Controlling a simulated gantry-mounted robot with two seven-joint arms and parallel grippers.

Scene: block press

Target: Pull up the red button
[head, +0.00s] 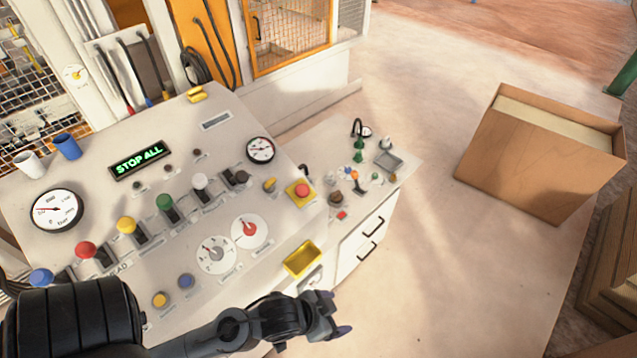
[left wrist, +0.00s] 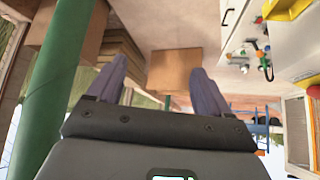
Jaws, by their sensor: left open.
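A red button (head: 302,190) sits on a yellow base at the right end of the sloped control panel (head: 215,130). A larger red knob (head: 86,250) stands on a lever slot at the panel's left side. My left gripper (head: 336,314) is in front of the panel's lower right corner, below the red button and apart from it. Its fingers point right, and it is open and empty. In the left wrist view its two fingers (left wrist: 158,75) are spread with nothing between them. My right gripper is not in view.
A yellow tray (head: 302,259) juts from the panel edge between my left gripper and the red button. A low white cabinet (head: 362,240) with small items stands right of the panel. A large cardboard box (head: 530,160) stands farther right, with clear floor between.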

